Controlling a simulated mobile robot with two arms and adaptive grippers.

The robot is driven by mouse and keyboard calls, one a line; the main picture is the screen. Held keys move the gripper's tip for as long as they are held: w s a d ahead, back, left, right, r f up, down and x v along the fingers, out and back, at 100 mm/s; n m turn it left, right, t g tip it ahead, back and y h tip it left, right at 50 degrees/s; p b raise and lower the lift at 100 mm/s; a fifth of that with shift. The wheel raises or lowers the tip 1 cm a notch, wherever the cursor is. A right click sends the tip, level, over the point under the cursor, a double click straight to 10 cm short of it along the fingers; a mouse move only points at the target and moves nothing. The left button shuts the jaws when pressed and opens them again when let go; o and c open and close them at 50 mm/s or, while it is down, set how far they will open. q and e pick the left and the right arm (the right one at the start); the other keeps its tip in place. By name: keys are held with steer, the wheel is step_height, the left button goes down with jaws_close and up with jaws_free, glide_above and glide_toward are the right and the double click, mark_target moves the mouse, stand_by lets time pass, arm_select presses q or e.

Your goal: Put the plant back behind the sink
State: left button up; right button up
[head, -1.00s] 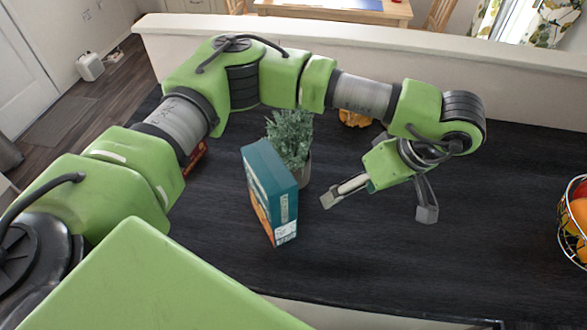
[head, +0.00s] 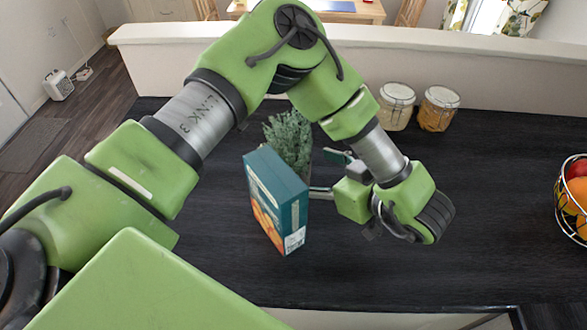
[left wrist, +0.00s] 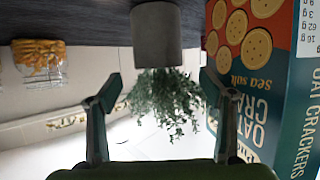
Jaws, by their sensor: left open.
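The plant (head: 288,138) is bushy and green and stands upright on the dark worktop, partly behind a teal cracker box (head: 276,205). My left gripper (head: 326,174) is open, just right of the plant and close to the box's right side. In the left wrist view, which appears upside down, the grey pot (left wrist: 157,36) and hanging foliage lie between the spread fingers, farther out than the fingertips. The cracker box (left wrist: 255,75) fills the right side there, close to one finger. I cannot tell whether that finger touches it. No sink is visible. My right gripper is not in view.
Two glass jars (head: 397,106) (head: 438,108) stand at the back by the low white wall (head: 490,75). A wire fruit basket (head: 572,198) is at the right edge. The worktop (head: 490,190) between jars and basket is clear.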

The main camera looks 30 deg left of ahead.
mark_target(288, 156)
arm_select(q)
steer(key=p+x, duration=0.2)
steer(key=x, duration=0.4)
steer(key=shift+w+a+r+p, duration=0.1)
steer(key=shift+w+a+p, duration=0.1)
steer(key=shift+p, duration=0.1)
steer(key=shift+a, duration=0.1)
steer(key=c, duration=1.7)
steer(key=shift+w, duration=0.1)
steer(key=shift+c, duration=0.8)
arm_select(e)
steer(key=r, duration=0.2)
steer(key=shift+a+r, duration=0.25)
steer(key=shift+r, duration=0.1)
